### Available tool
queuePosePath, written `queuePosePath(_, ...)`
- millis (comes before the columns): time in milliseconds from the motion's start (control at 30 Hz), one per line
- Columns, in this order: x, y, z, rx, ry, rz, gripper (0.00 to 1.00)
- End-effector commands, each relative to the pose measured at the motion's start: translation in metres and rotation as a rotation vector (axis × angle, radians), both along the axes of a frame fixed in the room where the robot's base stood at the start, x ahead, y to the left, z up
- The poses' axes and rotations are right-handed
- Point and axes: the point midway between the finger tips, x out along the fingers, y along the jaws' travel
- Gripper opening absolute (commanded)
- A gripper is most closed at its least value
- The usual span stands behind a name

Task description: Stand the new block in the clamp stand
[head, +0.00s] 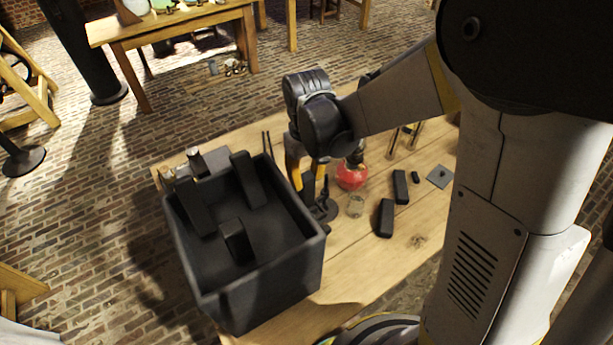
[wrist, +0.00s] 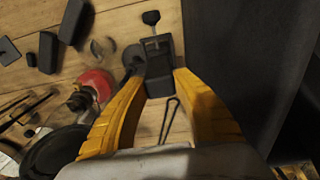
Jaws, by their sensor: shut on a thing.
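My gripper (head: 308,182) points down over the wooden table, right beside the black crate. In the wrist view its yellow fingers (wrist: 159,82) are shut on a dark block (wrist: 158,86), taken here as the new block. The clamp stand has a round black base (head: 325,211), just below and to the right of the fingers; the base also shows in the wrist view (wrist: 132,55). A thumbscrew (wrist: 151,18) on the stand's clamp shows just beyond the block. The block and clamp overlap in view, so I cannot tell whether the block is seated.
The deep black crate (head: 265,290) holds several dark blocks and stands close to my gripper. A red round vessel (head: 352,177), a small glass jar (head: 356,206), black blocks (head: 385,218) and a metal plate (head: 440,177) lie to the right. The table's front right is clear.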

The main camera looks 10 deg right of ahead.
Motion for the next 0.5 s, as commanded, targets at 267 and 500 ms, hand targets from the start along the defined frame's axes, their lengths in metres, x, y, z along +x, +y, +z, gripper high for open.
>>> queuePosePath(267, 0.000, 0.000, -0.005, 0.000, 0.000, 0.000, 0.00)
queuePosePath(500, 0.000, 0.000, -0.011, 0.000, 0.000, 0.000, 0.00)
